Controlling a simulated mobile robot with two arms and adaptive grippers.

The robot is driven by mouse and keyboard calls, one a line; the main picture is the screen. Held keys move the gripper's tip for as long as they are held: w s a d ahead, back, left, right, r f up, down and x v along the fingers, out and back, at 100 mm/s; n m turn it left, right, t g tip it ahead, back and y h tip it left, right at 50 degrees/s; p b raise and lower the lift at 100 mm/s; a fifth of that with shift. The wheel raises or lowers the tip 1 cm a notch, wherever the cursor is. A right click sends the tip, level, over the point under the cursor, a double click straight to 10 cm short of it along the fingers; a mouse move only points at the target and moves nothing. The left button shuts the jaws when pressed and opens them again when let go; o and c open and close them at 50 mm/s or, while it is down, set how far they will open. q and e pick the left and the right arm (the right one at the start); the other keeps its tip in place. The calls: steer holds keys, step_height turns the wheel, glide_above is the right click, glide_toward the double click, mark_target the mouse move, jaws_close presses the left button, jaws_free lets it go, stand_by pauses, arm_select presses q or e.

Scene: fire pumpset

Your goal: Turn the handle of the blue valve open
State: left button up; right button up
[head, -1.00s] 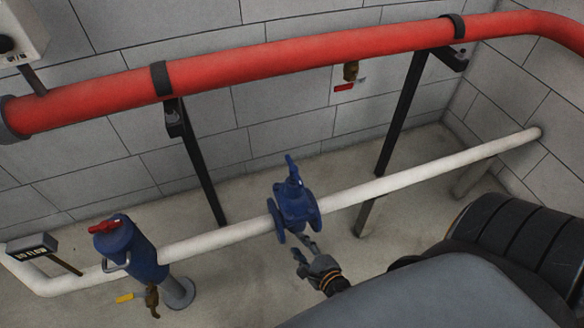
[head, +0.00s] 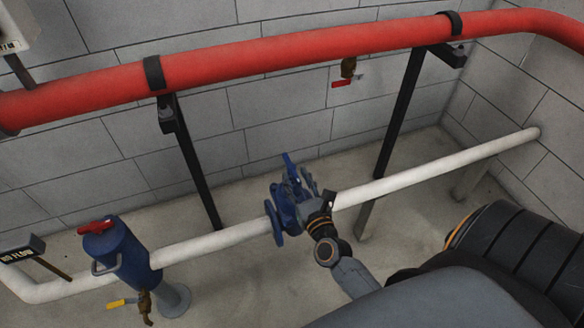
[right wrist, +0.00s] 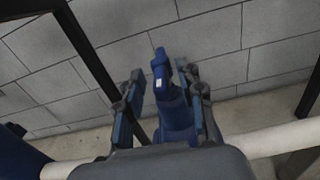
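The blue valve (head: 280,212) sits on the white pipe in the middle of the head view. Its handle (head: 289,165) sticks up from the top. My right gripper (head: 311,188) is at the valve's right side, just below the handle tip, and partly covers the valve body. In the right wrist view, the gripper's two fingers (right wrist: 163,80) are spread. Whether a finger touches the valve is unclear. My left gripper is not in view.
The white pipe (head: 410,172) runs low along the wall. A red pipe (head: 300,56) on black supports (head: 400,120) runs above it. A blue cylinder with a red handle (head: 120,250) stands at left. A small red-handled valve (head: 346,75) hangs under the red pipe.

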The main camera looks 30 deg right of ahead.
mark_target(292, 168)
steer(key=x, duration=0.5)
steer(key=shift+d+f, duration=0.1)
steer(key=shift+d, duration=0.05)
steer(key=shift+s, duration=0.2)
steer(key=shift+s+a, duration=0.15)
steer(key=shift+a, duration=0.05)
steer(key=shift+c, duration=0.6)
jaws_close()
